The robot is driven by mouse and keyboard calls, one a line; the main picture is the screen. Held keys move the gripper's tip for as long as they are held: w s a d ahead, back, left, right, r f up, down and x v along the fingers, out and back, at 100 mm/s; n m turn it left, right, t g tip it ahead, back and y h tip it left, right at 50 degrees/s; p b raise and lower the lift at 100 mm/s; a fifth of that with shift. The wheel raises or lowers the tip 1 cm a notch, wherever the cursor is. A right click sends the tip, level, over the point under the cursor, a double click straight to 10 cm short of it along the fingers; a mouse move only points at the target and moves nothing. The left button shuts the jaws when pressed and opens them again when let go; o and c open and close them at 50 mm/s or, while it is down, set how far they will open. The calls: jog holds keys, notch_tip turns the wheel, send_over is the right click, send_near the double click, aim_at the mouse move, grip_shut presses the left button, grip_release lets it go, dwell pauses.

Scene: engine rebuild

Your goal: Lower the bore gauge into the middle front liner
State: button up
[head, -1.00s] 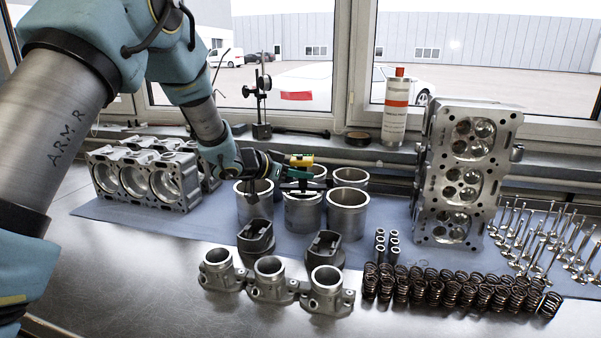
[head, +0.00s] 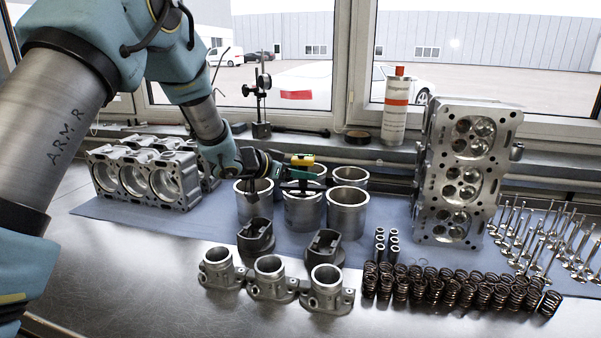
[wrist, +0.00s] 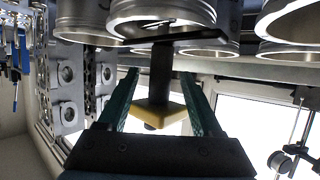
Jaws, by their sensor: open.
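The bore gauge (head: 302,160) has a yellow head above a dark stem and stands at the mouth of the middle front liner (head: 303,212). In the wrist view the yellow head (wrist: 158,112) shows near my gripper, and a dark crossbar (wrist: 185,39) lies across the liner's rim (wrist: 165,14). The gauge's lower end is hidden. My gripper (head: 300,178) reaches in from the left at the gauge. In the wrist view its green fingers (wrist: 159,78) are open, one on each side of the stem, with gaps visible.
The left front liner (head: 254,207) is close under my wrist, and the right front liner (head: 347,215) stands beside the middle one. More liners (head: 351,177) stand behind. A cylinder head (head: 458,180) stands at right.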

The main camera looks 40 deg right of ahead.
jog(key=b+v, duration=0.3)
jog(key=v, duration=0.7)
jog(key=shift+a+r, duration=0.2)
jog(key=shift+a, duration=0.1)
jog(key=w+a+f+n+t+y, duration=0.1)
jog(key=w+a+n+t+y, duration=0.45)
jog(key=w+a, duration=0.75)
jog(key=w+a+f+n+t+y, duration=0.1)
jog(key=a+f+n+t+y, duration=0.1)
jog(key=a, duration=0.6)
jog(key=a+f+n+t+y, duration=0.1)
jog(key=a+n, duration=0.2)
jog(key=a, duration=0.5)
jog(key=s+a+f+n+g+y, duration=0.1)
jog(key=s+a+f+n+y, duration=0.15)
jog(key=a, duration=0.45)
jog(key=s+a+f+n+g+y, duration=0.1)
jog(key=s+a+y, duration=0.15)
jog(key=a, duration=0.35)
jog(key=s+a+f+n+g, duration=0.1)
jog(key=s+a+g, duration=0.1)
jog(key=s, duration=0.4)
jog(key=s+a+f+n+g, duration=0.1)
jog(key=s+a+n+g, duration=0.1)
jog(key=s+a, duration=0.3)
jog(key=shift+s+n, duration=0.3)
jog(key=shift+s, duration=0.3)
